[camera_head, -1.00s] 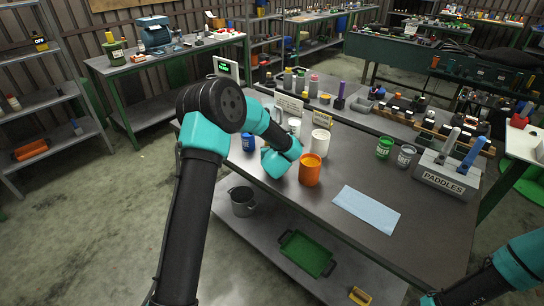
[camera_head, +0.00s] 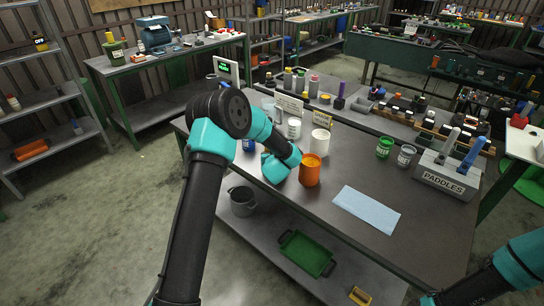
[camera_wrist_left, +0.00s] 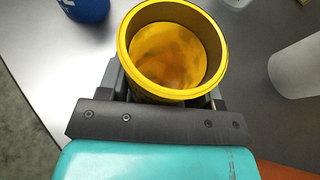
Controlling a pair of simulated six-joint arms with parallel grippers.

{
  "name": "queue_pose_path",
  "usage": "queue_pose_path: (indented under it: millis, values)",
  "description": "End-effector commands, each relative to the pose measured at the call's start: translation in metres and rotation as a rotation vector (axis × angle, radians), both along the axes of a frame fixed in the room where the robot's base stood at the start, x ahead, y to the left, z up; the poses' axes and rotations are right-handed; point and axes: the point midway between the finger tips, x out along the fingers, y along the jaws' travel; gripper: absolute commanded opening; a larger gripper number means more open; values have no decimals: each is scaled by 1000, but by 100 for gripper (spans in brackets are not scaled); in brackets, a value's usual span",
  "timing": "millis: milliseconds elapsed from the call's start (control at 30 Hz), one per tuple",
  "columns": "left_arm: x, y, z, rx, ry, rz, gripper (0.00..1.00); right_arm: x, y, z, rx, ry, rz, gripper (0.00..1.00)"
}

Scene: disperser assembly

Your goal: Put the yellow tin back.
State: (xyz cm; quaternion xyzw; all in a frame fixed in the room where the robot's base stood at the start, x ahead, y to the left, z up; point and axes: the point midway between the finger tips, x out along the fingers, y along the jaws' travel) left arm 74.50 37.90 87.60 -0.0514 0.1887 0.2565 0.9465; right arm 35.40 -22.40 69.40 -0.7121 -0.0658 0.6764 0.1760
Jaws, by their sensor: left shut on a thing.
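The yellow tin (camera_wrist_left: 172,52) is held upright between the fingers of my left gripper (camera_wrist_left: 165,92). It is open at the top, with yellow-brown contents inside. In the head view my left wrist hides the tin and the fingertips. A blue tin (camera_head: 248,145) stands just left of the wrist and also shows in the left wrist view (camera_wrist_left: 85,8). An orange container (camera_head: 310,170) stands close on the right of the wrist. My right gripper is out of view; only part of that arm shows at the lower right.
White containers (camera_head: 320,141) and label cards (camera_head: 289,105) stand behind. A green tin (camera_head: 384,147), a grey tin (camera_head: 405,155) and the paddles box (camera_head: 449,176) are at the right. A blue cloth (camera_head: 367,208) lies on the grey table (camera_head: 300,212), with bare tabletop around it.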

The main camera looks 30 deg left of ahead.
Motion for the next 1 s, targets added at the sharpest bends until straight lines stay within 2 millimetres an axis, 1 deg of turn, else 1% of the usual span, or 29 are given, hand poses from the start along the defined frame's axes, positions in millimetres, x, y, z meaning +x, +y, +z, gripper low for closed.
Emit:
queue_pose_path:
  millis: [67,100,333,567,733,867,1000]
  values:
    - [0,0,-2,-1,1,0,28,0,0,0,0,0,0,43]
    - [0,0,-2,0,0,0,62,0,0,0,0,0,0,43]
    - [0,0,-2,0,0,0,84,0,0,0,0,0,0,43]
    - [0,0,-2,0,0,0,84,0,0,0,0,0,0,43]
    - [-3,-2,2,0,1,-1,84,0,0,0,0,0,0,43]
    - [-13,-8,8,1,0,0,84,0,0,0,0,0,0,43]
    - [-31,-19,17,0,0,-2,84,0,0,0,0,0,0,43]
